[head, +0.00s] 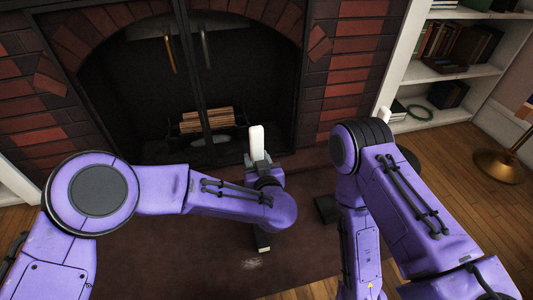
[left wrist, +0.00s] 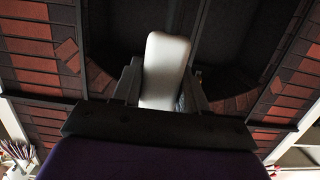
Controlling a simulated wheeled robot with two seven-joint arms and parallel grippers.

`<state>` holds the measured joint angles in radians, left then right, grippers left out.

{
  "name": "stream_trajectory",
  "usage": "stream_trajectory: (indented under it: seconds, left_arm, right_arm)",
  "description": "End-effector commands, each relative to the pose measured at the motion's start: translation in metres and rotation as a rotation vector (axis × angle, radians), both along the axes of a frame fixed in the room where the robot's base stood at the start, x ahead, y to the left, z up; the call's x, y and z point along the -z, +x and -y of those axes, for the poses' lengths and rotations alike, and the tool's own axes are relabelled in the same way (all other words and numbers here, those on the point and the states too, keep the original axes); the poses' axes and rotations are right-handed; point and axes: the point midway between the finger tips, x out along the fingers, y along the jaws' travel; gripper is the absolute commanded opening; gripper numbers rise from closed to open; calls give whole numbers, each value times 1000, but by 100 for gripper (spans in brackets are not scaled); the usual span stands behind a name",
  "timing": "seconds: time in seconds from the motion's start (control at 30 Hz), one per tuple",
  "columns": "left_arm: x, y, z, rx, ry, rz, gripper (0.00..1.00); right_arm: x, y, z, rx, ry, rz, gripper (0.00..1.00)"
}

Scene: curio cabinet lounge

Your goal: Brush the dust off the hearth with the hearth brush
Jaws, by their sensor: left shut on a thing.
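My left gripper (head: 260,163) is shut on the white handle of the hearth brush (head: 256,140), which stands up above the fingers. In the left wrist view the pale handle (left wrist: 165,70) sits between the two dark fingers. A dark piece with a pale end, seemingly the brush's lower end, shows below my left forearm; the part between is hidden. The hearth (head: 175,245) is a dark brown slab in front of the fireplace. A faint pale dust patch (head: 252,263) lies on it, just below that pale end. Whether they touch is unclear.
The brick fireplace (head: 355,75) stands behind the hearth, with dark doors and logs (head: 207,120) inside. A small dark block (head: 325,208) lies beside my right arm. A white bookshelf (head: 450,75) and a brass lamp base (head: 498,166) are at right.

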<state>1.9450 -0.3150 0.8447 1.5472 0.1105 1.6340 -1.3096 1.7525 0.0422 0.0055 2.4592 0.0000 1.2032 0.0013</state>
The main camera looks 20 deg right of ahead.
Motion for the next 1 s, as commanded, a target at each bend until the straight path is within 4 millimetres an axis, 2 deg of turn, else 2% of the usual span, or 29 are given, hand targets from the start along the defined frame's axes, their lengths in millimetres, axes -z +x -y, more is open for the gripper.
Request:
stream_trajectory:
  seconds: [0.2,1.0]
  left_arm:
    - [-4,1,-22,-1,2,2,0]
    - [-3,4,-100,-1,1,3,0]
  right_arm:
    - [-16,1,1,-2,-2,1,43]
    - [-49,3,2,-4,-5,3,43]
